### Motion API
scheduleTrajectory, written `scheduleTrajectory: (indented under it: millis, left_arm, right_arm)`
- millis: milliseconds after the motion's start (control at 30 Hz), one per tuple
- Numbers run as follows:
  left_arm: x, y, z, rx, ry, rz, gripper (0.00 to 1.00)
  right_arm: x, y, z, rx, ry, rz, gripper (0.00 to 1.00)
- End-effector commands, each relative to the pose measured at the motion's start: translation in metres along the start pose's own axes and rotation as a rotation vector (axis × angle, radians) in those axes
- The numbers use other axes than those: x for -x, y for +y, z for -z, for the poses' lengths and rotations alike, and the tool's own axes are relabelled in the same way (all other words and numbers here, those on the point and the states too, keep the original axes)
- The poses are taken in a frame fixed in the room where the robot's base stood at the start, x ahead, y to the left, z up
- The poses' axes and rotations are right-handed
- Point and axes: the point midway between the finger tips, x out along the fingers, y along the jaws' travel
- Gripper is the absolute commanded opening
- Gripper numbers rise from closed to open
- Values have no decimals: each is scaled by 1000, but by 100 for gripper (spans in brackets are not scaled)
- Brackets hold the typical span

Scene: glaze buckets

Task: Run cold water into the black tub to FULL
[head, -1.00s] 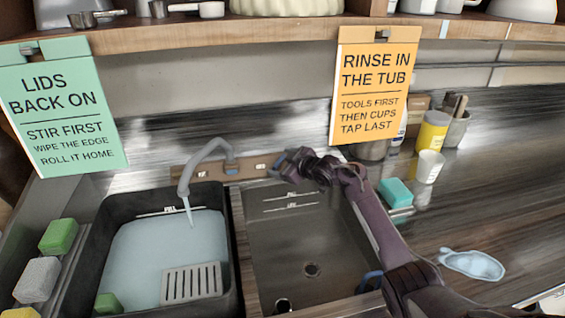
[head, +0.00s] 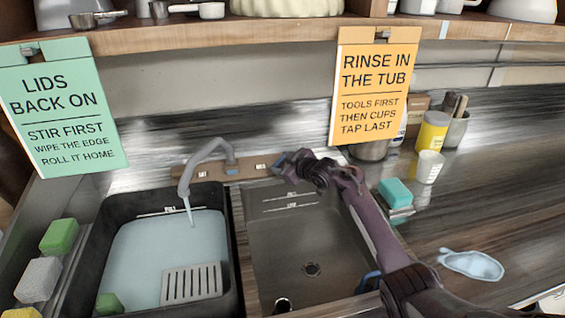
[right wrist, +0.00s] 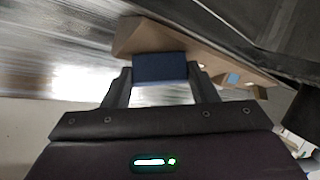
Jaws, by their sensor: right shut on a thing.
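The black tub (head: 85,240) stands in the left sink basin, with pale blue water (head: 140,245) in it. The water's far edge lies close to the white mark (head: 172,210) on the tub's back wall; I cannot tell whether it touches. A thin stream runs from the grey spout (head: 186,172) into the tub. My right gripper (head: 281,162) is at the right end of the wooden tap ledge (head: 248,169). In the right wrist view its fingers are shut on a dark blue tap handle (right wrist: 160,68). My left gripper is out of view.
A slotted grey rack (head: 192,284) and a green block (head: 108,303) are in the tub. The right basin (head: 300,240) is empty of water. Sponges (head: 60,236) line the left edge. A teal sponge (head: 395,192), cups and a spoon rest (head: 471,264) stand right.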

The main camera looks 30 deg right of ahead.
Motion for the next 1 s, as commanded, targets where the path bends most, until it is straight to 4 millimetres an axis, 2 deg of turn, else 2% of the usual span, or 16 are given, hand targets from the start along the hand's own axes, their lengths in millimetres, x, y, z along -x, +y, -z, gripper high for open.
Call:
scheduleTrajectory:
  millis: [433, 1000]
  left_arm:
    - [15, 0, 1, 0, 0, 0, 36]
    - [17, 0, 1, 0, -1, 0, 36]
  right_arm:
    - [0, -6, 1, -261, 0, -207, 30]
    - [-2, -7, 1, -526, -2, -426, 30]
